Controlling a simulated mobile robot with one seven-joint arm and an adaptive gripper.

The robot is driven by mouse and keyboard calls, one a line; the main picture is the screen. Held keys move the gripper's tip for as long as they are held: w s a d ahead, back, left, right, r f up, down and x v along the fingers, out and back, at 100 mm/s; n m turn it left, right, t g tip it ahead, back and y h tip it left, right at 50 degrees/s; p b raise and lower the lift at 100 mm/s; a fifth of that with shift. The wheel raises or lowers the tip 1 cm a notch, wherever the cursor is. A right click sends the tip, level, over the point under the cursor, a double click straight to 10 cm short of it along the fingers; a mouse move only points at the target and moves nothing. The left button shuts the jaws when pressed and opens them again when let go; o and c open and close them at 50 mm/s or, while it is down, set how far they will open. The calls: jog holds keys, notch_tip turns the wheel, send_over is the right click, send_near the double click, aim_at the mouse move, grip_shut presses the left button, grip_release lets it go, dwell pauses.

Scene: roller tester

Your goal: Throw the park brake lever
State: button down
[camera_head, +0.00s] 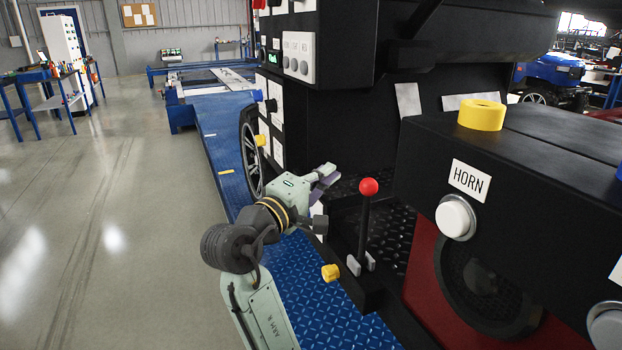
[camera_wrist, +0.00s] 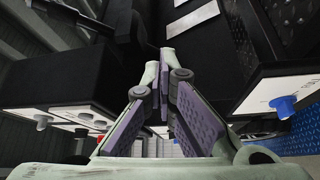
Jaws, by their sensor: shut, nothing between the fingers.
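A black lever with a red ball knob (camera_head: 369,187) stands roughly upright from a slotted bracket beside the black machine, in the head view. No label naming it as the park brake is readable. My gripper (camera_head: 329,171) is left of the red knob and slightly higher in the picture, apart from it. Its fingers are shut and empty; they also show shut in the wrist view (camera_wrist: 164,98). The lever does not show in the wrist view.
A white button (camera_head: 455,218) under a HORN label and a yellow knob (camera_head: 482,114) are on the black console at right. A yellow knob (camera_head: 330,272) sits low near the lever. A blue knob (camera_wrist: 283,104) shows in the wrist view. Floor at left is open.

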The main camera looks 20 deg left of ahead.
jog(key=shift+w+d+f+p, duration=0.15)
jog(key=shift+d+p, duration=0.25)
jog(key=shift+d, duration=0.6)
jog(key=shift+w+d+f+p, duration=0.15)
jog(key=shift+d+p, duration=0.2)
jog(key=shift+d, duration=0.65)
jog(key=shift+d, duration=0.15)
